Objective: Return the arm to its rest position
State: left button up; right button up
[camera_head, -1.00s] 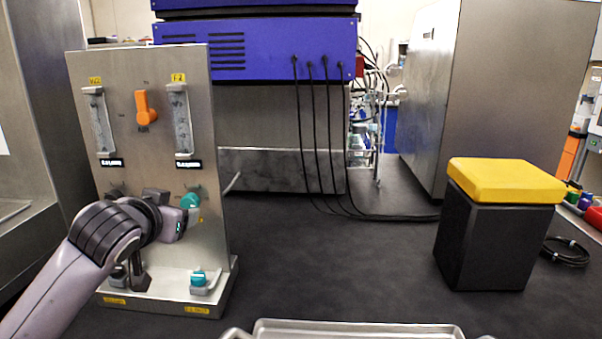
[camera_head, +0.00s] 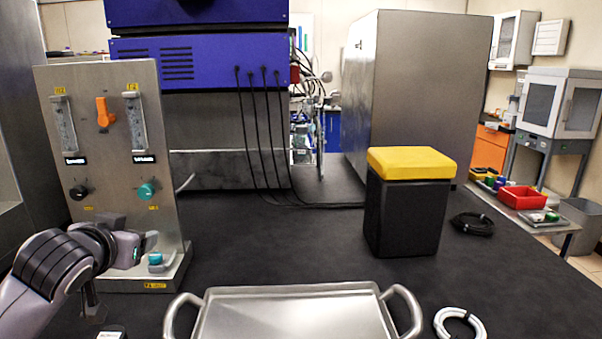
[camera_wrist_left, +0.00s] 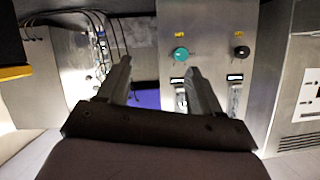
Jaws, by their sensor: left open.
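My left gripper (camera_head: 148,241) is in front of the lower part of the steel flow panel (camera_head: 120,240) in the head view. Its two fingers are spread with nothing between them in the left wrist view (camera_wrist_left: 158,75). The panel carries two flow tubes, an orange valve handle (camera_head: 105,113), a black knob (camera_head: 78,192) and a teal knob (camera_head: 146,191). A lower teal knob (camera_head: 155,259) sits by its base, close to the gripper. The teal knob (camera_wrist_left: 180,54) and black knob (camera_wrist_left: 241,52) also show beyond the fingers in the wrist view. My right gripper is not in view.
A steel tray (camera_head: 290,291) with two handles lies at the front of the dark bench. A black box with a yellow lid (camera_head: 411,163) stands behind it to the right. A white cable coil (camera_head: 459,325) lies right of the tray. Bench between panel and box is clear.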

pick_arm(q)
jog(key=s+d+f+g, duration=0.1)
jog(key=s+f, duration=0.3)
jog(key=f, duration=0.2)
jog(key=s+d+f+g+h, duration=0.1)
jog(key=s+d+f+g, duration=0.1)
jog(key=s+f, duration=0.2)
jog(key=s+d+f+m+g, duration=0.1)
jog(key=s+f, duration=0.3)
jog(key=f, duration=0.4)
jog(key=shift+d+f+h, duration=0.15)
jog(key=shift+d+h, duration=0.15)
jog(key=shift+d, duration=0.25)
jog(key=s+f+g, duration=0.3)
jog(key=s+f, duration=0.2)
jog(key=s, duration=0.5)
jog(key=s+f+g, duration=0.3)
jog(key=s+f, duration=0.2)
jog(key=s, duration=0.5)
jog(key=w+d+f+t+h, duration=0.2)
jog(key=w+d+f+t, duration=0.2)
jog(key=f, duration=0.5)
jog(key=shift+w+t, duration=0.95)
jog(key=shift+t, duration=0.65)
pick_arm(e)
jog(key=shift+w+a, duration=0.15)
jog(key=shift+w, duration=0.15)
